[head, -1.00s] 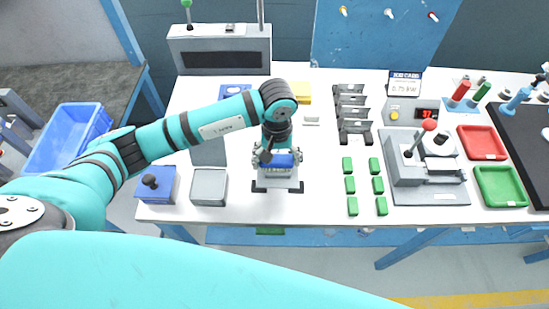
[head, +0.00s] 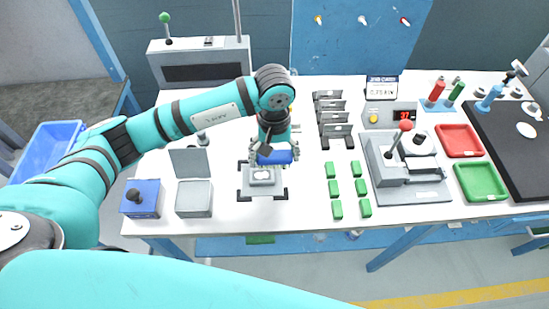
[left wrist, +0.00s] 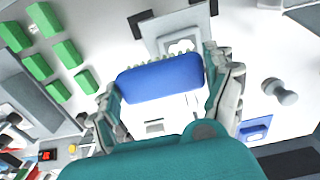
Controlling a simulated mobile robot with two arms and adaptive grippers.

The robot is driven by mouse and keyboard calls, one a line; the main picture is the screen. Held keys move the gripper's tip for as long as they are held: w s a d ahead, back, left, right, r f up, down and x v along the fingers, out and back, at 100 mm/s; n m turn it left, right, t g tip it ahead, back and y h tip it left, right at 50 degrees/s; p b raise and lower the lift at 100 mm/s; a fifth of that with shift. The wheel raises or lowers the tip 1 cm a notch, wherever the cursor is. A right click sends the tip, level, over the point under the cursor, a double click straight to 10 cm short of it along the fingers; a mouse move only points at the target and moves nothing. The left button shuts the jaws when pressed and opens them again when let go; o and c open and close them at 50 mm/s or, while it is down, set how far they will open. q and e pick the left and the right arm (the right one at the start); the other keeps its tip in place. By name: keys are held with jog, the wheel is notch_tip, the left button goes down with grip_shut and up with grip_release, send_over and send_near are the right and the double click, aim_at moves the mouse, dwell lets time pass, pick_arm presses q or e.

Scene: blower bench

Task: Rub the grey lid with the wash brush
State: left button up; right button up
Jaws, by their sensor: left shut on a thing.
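My left gripper (head: 275,150) is shut on the wash brush (head: 276,157), a blue block with pale bristles along one edge. In the left wrist view the brush (left wrist: 160,78) spans the space between the two fingers (left wrist: 167,85). The light grey lid (head: 263,176) lies on a flat holder with black corner brackets (head: 284,194). The lid also shows in part in the left wrist view (left wrist: 182,46), beyond the bristles. The brush is over or just behind the lid's far edge; I cannot tell whether it touches. My right gripper is out of view.
An open grey box (head: 194,199) and a blue box with a black knob (head: 140,198) stand left of the holder. Several green blocks (head: 333,189), a grey rack (head: 335,129) and a lever press (head: 405,165) stand to the right. The bench front near the holder is clear.

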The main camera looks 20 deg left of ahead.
pick_arm(q)
jog(key=shift+d+r, duration=0.1)
jog(key=shift+r, duration=0.85)
jog(key=shift+r+p, duration=0.4)
jog(key=shift+r, duration=0.05)
